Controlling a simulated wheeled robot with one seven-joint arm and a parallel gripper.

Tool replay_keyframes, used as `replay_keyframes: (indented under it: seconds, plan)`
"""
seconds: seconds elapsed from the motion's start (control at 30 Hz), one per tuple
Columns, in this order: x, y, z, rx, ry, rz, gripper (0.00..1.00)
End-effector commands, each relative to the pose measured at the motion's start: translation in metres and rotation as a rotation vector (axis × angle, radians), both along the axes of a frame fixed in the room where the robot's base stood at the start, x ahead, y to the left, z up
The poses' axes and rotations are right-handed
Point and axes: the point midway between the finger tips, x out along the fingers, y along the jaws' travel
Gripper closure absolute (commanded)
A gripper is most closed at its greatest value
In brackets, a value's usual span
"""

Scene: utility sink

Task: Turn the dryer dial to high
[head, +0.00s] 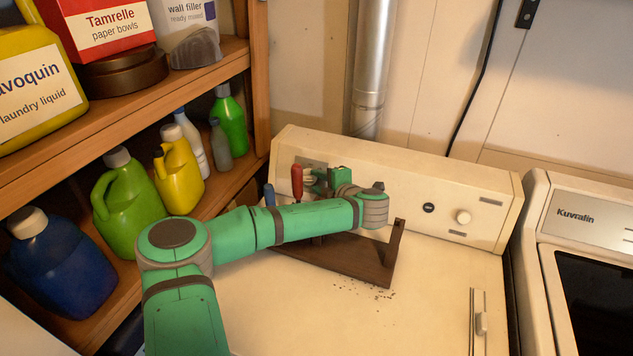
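The dryer's cream control panel (410,195) stands along the back of its top. A round white knob (463,217) sits near the panel's right end, with small dark label strips above and below it. A grey plate (312,161) shows at the panel's left end, mostly behind my gripper. My gripper (309,179) is at this left end, close in front of the plate. Its fingers are small and partly hidden, so I cannot tell whether they are open or touch a dial there. Any dial setting is unreadable.
A brown wooden holder (390,268) lies on the dryer top under my arm. Red (297,181) and blue (269,194) handles rise near it. Dark crumbs lie in front. Bottles crowd the left shelves (225,68). A black button (428,208) is left of the white knob.

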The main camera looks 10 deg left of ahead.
Motion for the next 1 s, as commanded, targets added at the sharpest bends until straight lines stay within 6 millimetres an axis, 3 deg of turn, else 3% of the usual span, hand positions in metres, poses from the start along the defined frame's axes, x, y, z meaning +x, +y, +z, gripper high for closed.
replay_keyframes:
  seconds: [0.3,0.5,1.0]
  plan:
    - [-0.043,-0.035,0.023,0.001,0.0,-0.002,0.69]
    - [-0.061,-0.049,0.032,0.001,0.001,0.0,0.69]
    - [-0.067,-0.057,0.034,-0.005,0.004,-0.007,0.69]
